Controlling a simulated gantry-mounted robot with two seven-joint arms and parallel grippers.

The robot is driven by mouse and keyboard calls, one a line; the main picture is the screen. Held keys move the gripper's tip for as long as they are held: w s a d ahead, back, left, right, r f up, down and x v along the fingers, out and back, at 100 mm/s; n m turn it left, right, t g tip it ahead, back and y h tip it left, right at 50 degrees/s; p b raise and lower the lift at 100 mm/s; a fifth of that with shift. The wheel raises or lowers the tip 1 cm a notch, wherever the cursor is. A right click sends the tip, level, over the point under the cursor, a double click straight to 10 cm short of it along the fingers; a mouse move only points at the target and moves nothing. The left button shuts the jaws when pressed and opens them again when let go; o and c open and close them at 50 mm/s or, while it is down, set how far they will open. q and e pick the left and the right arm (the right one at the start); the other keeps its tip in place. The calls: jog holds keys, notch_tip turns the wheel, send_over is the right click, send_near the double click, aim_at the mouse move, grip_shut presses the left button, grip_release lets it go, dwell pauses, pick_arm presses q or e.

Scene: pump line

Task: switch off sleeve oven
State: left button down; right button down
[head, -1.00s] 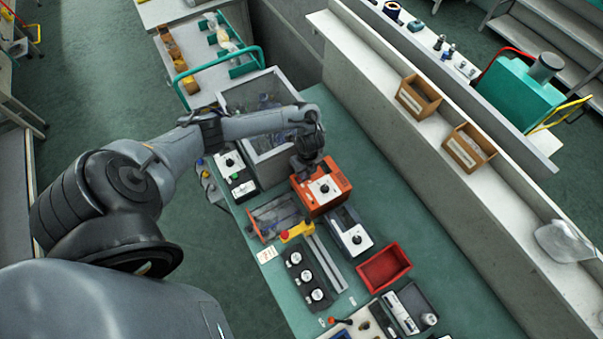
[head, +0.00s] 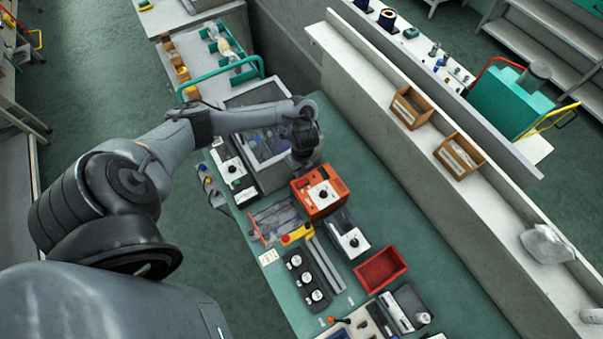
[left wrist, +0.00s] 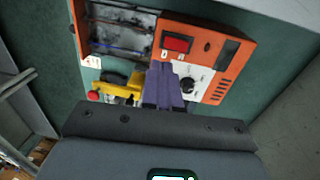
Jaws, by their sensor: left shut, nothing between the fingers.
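The orange box with a white dial plate, apparently the sleeve oven (head: 332,205), stands on the green bench. In the left wrist view the oven (left wrist: 222,62) shows a red rocker switch (left wrist: 178,43), a black dial (left wrist: 187,85) and vent slots. I cannot tell which way the rocker is set. My left gripper (head: 306,162) is beside the oven's far edge in the head view. In the left wrist view the left gripper (left wrist: 163,88) is shut and empty, its fingers in front of the oven's panel, below the rocker and left of the dial. My right gripper is not in view.
A clear-topped grey cabinet (head: 265,140) stands close behind the oven. A tray of rods (head: 275,218), a yellow piece with a red button (head: 297,234), a dark dial unit (head: 348,235) and a red bin (head: 380,268) are nearby. The bench right of the oven is clear.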

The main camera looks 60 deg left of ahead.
pick_arm(q)
notch_tip(320, 180, up, 6)
jog(key=s+p, duration=0.1)
jog(key=p, duration=0.1)
jog(key=shift+s, duration=0.1)
dwell(0.3)
jog(key=shift+f, duration=0.1)
